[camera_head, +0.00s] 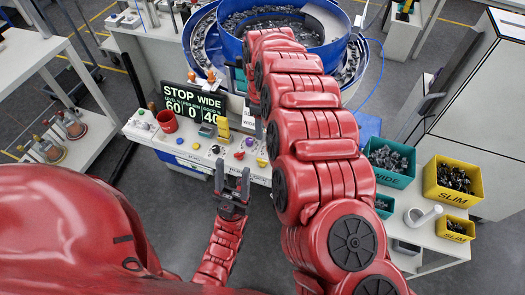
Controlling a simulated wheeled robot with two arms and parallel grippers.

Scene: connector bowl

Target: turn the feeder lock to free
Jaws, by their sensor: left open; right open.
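A control panel (188,143) with several coloured knobs and buttons stands at the front of the feeder bench. I cannot tell which control is the feeder lock. A yellow upright part (221,128) stands on the panel, and a small purple knob (249,142) is to its right. My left gripper (232,178) is open and empty, fingers pointing at the panel's front edge, below the knobs. My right arm (310,125) reaches up across the middle to the bowl. Its gripper is hidden behind the arm, and part of the panel's right side is covered.
A black display (193,103) reads "STOP WIDE". The blue feeder bowl (230,22) holds dark parts. Green bins (391,178) and yellow bins (453,196) stand on a right table. Open floor lies left of my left gripper.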

